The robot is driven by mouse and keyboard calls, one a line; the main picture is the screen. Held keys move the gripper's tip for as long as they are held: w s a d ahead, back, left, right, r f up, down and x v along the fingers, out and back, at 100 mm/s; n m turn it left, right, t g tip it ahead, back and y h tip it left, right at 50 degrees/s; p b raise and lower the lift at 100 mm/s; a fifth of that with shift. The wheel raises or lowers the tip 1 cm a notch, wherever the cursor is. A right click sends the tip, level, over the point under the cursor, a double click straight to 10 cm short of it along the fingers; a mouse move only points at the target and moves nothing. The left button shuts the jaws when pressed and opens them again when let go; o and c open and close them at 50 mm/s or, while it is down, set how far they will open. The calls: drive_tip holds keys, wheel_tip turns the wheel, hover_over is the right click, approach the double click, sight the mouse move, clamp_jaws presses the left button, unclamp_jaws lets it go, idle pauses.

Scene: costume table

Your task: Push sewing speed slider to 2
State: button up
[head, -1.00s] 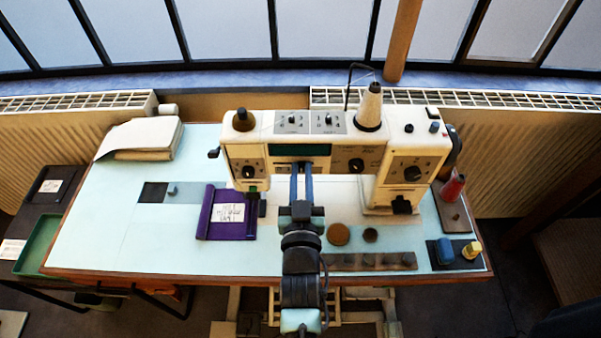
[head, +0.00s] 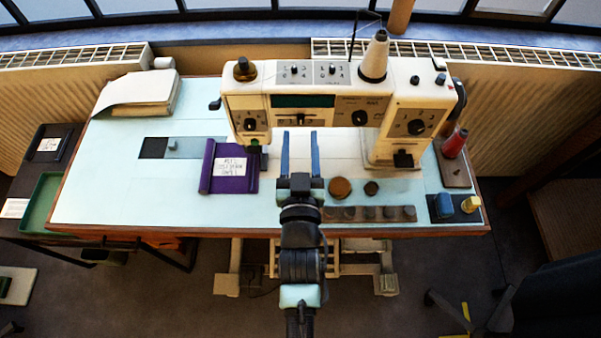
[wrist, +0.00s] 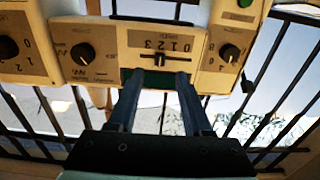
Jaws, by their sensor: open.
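The cream sewing machine (head: 340,88) stands on the pale blue table. Its speed slider (head: 300,119) is a small dark knob in a slot on the front panel, below the green display. In the wrist view the slider (wrist: 160,60) sits near the middle of its slot, beside a row of digits; I cannot tell exactly which digit it lines up with. My gripper (head: 300,136) is open and empty, its two blue fingers pointing at the panel below the slider. In the wrist view the fingertips (wrist: 158,78) lie either side of the slider, with no visible contact.
Dials (head: 360,118) flank the slider on the panel. A purple folder (head: 209,180) lies left of my gripper. Round discs (head: 340,188) and a row of dark knobs (head: 370,213) lie to the right. A thread cone (head: 375,55) stands on top.

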drive_tip(key=s, duration=0.9)
drive_tip(key=shift+b, duration=0.35)
drive_tip(key=w+r+t+p, duration=0.1)
drive_tip(key=w+r, duration=0.2)
drive_tip(key=r, duration=0.7)
drive_tip(key=w+r+t, duration=0.2)
drive_tip(key=w+r, duration=0.1)
drive_tip(key=r, duration=0.7)
drive_tip(key=w+r+t+p, duration=0.1)
drive_tip(key=w+r, duration=0.2)
drive_tip(key=r, duration=0.6)
drive_tip(key=s+r+t, duration=0.2)
drive_tip(key=s+r, duration=0.3)
drive_tip(key=r, duration=0.9)
drive_tip(key=s+r+t+p, duration=0.1)
drive_tip(key=s+r+t, duration=0.2)
drive_tip(key=r, duration=1.2)
drive_tip(key=s, duration=0.2)
drive_tip(key=shift+s+p, duration=0.3)
drive_tip(key=shift+s, duration=0.1)
drive_tip(key=shift+f, duration=0.1)
